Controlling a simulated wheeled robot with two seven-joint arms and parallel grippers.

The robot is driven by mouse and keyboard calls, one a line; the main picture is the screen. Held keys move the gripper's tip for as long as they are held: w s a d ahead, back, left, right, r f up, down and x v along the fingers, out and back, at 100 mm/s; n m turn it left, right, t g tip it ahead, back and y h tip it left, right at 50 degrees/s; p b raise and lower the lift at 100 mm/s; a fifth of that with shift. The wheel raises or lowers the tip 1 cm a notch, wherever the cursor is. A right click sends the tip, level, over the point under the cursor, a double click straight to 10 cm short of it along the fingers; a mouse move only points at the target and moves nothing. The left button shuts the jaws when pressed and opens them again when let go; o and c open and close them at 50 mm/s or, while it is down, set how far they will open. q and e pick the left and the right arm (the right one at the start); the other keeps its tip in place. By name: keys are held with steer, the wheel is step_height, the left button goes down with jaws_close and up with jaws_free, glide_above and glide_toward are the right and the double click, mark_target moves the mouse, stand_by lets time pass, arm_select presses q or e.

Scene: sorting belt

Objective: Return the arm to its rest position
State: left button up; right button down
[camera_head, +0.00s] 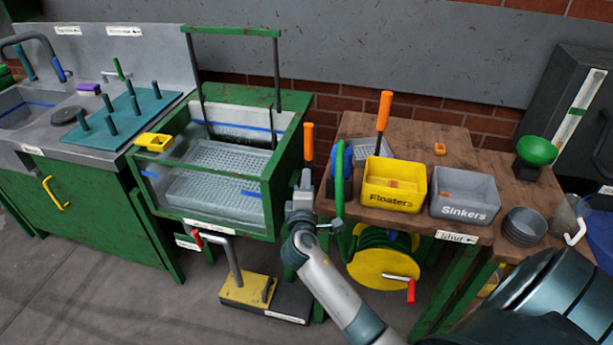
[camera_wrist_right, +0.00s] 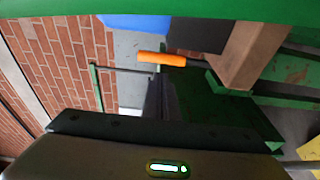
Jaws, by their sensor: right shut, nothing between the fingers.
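My right arm (camera_head: 338,285) comes in from the bottom of the head view and reaches up and left. My right gripper (camera_head: 304,182) is shut and empty, between the glass-sided tank (camera_head: 222,185) and the wooden table (camera_head: 467,148). In the right wrist view the gripper (camera_wrist_right: 156,95) shows its dark fingers together. An orange handle (camera_head: 308,141) stands just above the gripper in the head view, and an orange handle (camera_wrist_right: 162,58) also lies close past the fingertips in the wrist view. I cannot tell whether they touch. My left gripper is not in view.
A green hoop (camera_head: 339,185) and a yellow reel (camera_head: 384,279) are close right of my gripper. A pedal (camera_head: 247,290) is on the floor.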

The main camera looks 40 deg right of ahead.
stand_by(0.5)
steer(key=s+a+f+g+y, duration=0.1)
steer(key=a+f+y, duration=0.2)
steer(key=f, duration=0.8)
steer(key=s+a+f+g+y, duration=0.1)
steer(key=s+a+f+y, duration=0.15)
steer(key=f, duration=0.75)
steer(key=s+a+f+g+y, duration=0.1)
steer(key=s+a+f, duration=0.15)
steer(key=f, duration=0.35)
steer(key=s+a+f+m+g+y, duration=0.1)
steer(key=s+a+f, duration=0.1)
steer(key=s+f, duration=0.3)
steer(key=s+a+f+g+y, duration=0.1)
steer(key=s+a+f, duration=0.1)
steer(key=f, duration=0.5)
steer(key=s+a+f+m+g+y, duration=0.1)
steer(key=s+a+f+m, duration=0.1)
steer(key=s+f, duration=0.4)
steer(key=s+a+f+m+g+y, duration=0.1)
steer(key=s+f, duration=0.6)
steer(key=s, duration=0.9)
steer(key=s+a+f+m+g+y, duration=0.1)
steer(key=s+a+f, duration=0.4)
steer(key=s, duration=0.5)
steer(key=f+m+g, duration=0.1)
steer(key=f+m, duration=0.1)
steer(key=shift+s+m+g, duration=0.3)
steer(key=shift+s+m, duration=0.1)
